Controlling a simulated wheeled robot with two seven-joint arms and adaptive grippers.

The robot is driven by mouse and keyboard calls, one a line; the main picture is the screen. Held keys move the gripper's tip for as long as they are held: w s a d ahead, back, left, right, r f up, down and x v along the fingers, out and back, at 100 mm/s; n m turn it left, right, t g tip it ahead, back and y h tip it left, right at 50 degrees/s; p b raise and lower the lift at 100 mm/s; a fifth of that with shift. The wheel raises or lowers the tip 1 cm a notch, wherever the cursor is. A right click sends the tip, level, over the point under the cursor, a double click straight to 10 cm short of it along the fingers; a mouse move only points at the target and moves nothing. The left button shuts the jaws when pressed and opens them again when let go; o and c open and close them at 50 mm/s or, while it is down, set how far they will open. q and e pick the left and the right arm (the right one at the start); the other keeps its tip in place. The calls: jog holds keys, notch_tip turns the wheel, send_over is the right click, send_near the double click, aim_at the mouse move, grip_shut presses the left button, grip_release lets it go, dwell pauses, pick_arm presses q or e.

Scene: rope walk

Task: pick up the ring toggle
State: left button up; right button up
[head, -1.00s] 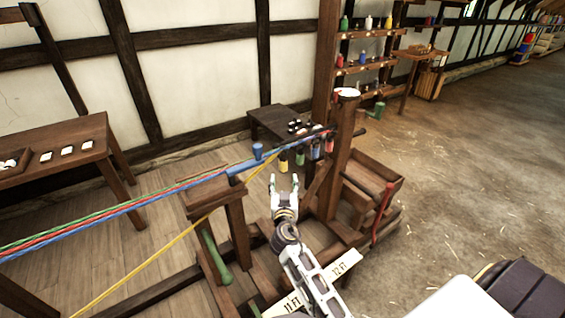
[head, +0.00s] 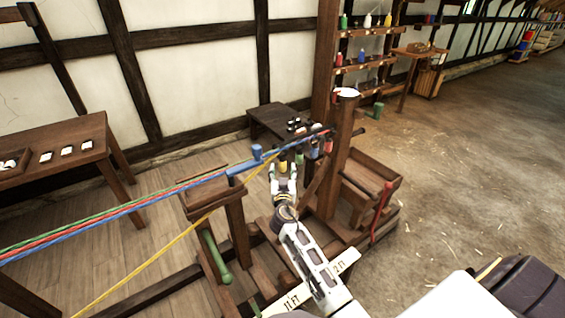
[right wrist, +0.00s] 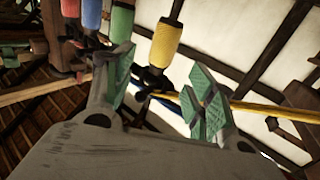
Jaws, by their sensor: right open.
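Several coloured toggles hang in a row below the beam at the post: yellow (head: 283,166), green (head: 299,158), blue (head: 314,152) and red (head: 327,146). I cannot tell by a mark which one is the ring toggle. My right gripper (head: 284,178) is open just below the yellow toggle. In the right wrist view the yellow toggle (right wrist: 165,44) appears above the gap between the green-padded fingers (right wrist: 160,92), with no grip on it. The green toggle (right wrist: 121,24) hangs to its left there, close to the left finger. My left gripper is not in view.
Taut green, red and blue strands (head: 130,206) run left from the post (head: 342,150) over a wooden support (head: 205,192). A yellow strand (head: 150,258) passes diagonally close to the gripper. A dark stool (head: 275,118) stands behind; open floor lies right.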

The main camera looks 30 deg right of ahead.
jog(key=shift+x, duration=0.9)
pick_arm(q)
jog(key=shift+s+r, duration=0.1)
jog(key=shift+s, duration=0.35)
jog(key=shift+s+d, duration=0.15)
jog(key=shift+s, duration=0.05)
pick_arm(e)
jog(key=shift+w, duration=0.1)
